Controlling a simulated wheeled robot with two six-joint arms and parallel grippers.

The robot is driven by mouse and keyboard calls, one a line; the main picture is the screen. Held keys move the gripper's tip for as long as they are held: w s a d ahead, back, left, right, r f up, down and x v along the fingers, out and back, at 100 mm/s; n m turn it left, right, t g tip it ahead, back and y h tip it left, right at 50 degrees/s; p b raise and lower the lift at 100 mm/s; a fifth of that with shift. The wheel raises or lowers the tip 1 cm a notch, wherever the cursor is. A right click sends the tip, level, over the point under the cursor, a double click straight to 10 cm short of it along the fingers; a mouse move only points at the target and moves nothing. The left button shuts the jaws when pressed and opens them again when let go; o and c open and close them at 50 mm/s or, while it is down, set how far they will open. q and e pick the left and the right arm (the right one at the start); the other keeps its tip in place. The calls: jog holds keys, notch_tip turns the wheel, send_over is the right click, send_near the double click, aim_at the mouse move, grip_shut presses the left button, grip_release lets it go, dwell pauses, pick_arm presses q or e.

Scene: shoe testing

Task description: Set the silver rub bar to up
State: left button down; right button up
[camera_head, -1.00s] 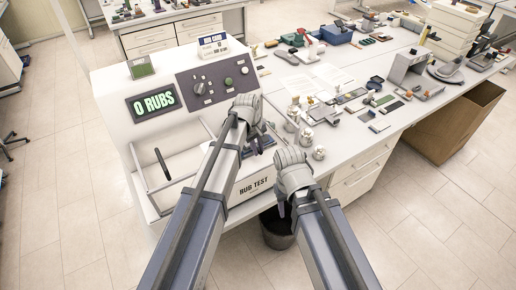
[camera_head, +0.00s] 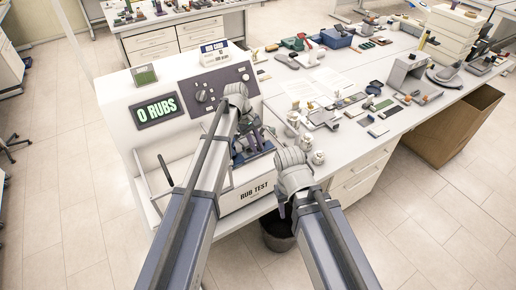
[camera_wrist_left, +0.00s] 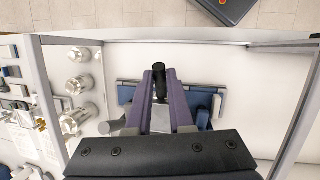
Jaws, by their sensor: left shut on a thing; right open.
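The white rub test machine (camera_head: 152,140) stands at the left of the bench, its display reading 0 RUBS. My left gripper (camera_head: 258,140) reaches into its open bay, over a blue holder (camera_head: 248,156). In the left wrist view, my left gripper's purple fingers (camera_wrist_left: 160,84) are shut on a black grip (camera_wrist_left: 159,72), seemingly the handle of the silver rub bar. The bar is mostly hidden by the gripper. The blue holder (camera_wrist_left: 127,92) lies below the fingers. My right gripper (camera_head: 290,180) is open and empty in front of the machine's right corner; its fingers are mostly hidden.
A control panel with knobs (camera_head: 205,97) is behind my left gripper. Metal weights (camera_wrist_left: 78,90) stand on the bench beside the bay. Small samples (camera_head: 378,130) crowd the bench to the right. A dark bin (camera_head: 276,235) is on the floor below.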

aim_at(245, 142)
pick_arm(q)
jog(key=shift+w+a+r+g+h, duration=0.3)
jog(key=shift+w+r+g+h, duration=0.1)
jog(key=shift+w+r+g, duration=0.35)
jog(key=shift+w+a+r+g+h, duration=0.3)
jog(key=shift+r+g+h, duration=0.1)
jog(key=shift+r, duration=0.25)
jog(key=shift+w+a+r+g+h, duration=0.25)
jog(key=shift+r+g+h, duration=0.1)
jog(key=shift+r, duration=0.25)
jog(key=c, duration=0.8)
grip_release()
jog(key=shift+s, duration=0.1)
jog(key=p+v, duration=0.6)
jog(key=v, duration=0.1)
jog(key=shift+a+r+p, duration=0.2)
jog(key=shift+r+p, duration=0.15)
jog(key=shift+p, duration=0.05)
